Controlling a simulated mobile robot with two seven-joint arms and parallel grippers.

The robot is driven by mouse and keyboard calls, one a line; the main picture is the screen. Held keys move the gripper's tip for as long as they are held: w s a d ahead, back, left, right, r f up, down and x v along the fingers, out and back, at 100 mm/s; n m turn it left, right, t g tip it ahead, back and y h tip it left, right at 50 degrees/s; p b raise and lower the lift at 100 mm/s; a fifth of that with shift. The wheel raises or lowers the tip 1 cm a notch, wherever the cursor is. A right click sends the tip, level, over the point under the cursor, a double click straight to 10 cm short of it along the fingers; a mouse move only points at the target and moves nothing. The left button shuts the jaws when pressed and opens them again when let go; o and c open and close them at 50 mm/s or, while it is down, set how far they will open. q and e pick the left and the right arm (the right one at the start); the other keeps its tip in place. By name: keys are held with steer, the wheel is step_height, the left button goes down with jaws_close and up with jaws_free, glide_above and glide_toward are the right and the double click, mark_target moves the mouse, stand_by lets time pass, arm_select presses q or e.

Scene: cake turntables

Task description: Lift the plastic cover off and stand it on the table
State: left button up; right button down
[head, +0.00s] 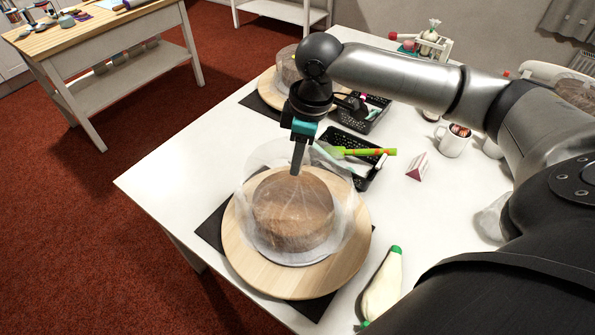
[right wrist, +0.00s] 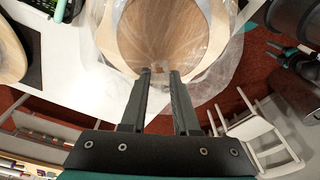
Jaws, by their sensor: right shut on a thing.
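The clear plastic cover (head: 340,215) hangs around a round brown cake (head: 292,222) on a wooden turntable (head: 295,288). My right gripper (head: 296,174) comes down from above and is shut on the cover's top. In the right wrist view, the gripper's two fingers (right wrist: 160,72) pinch the cover (right wrist: 218,72), and its thin film spreads out beyond them. The cake shows through the film. I cannot tell whether the cover's lower edge still touches the turntable.
The white table (head: 160,178) is bare to the left of the turntable. Black baskets (head: 345,142) with a green-handled tool (head: 360,151) stand behind it. A piping bag (head: 383,288) lies at the front right. A card (head: 417,167) and a mug (head: 453,141) stand right. Another turntable (head: 268,92) is at the back.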

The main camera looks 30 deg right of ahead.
step_height(320, 180, up, 24)
steer(key=p, duration=1.7)
